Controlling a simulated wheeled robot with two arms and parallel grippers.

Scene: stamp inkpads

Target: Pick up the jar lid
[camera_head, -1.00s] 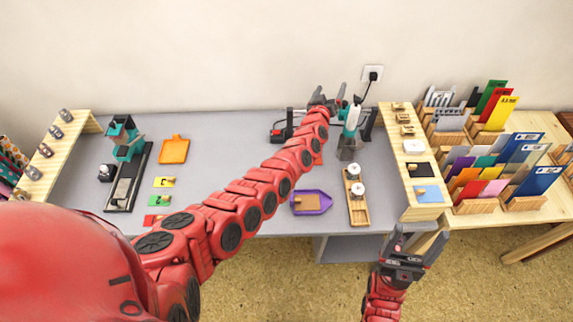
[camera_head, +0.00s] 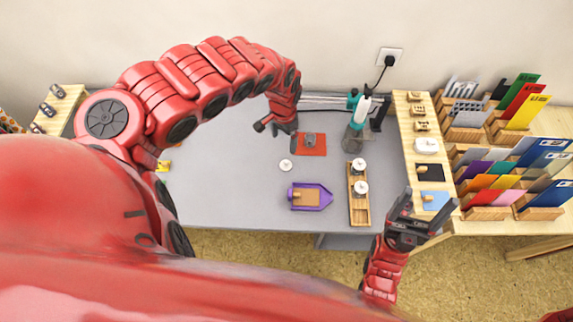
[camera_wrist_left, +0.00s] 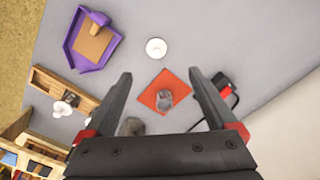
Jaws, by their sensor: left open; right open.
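A small round white disc with a central knob (camera_head: 286,165), which looks like the jar lid, lies on the grey table. It also shows in the left wrist view (camera_wrist_left: 156,47), beyond my fingertips. A grey object (camera_head: 309,140) stands on an orange-red mat (camera_head: 320,150) behind and right of it. A grey glass-like jar (camera_head: 353,141) stands further right. My left gripper (camera_head: 276,126) is open and empty above the table, behind the white disc. Its open fingers frame the mat in the left wrist view (camera_wrist_left: 160,74). My right gripper (camera_head: 428,199) is open and empty at the table's front right.
A purple tray (camera_head: 325,197) lies in front of the disc. A wooden tray (camera_head: 359,214) with two white-knobbed pieces stands right of it. A teal and white tool (camera_head: 357,104) stands at the back. A wooden shelf (camera_head: 408,150) edges the right. The table's centre left is clear.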

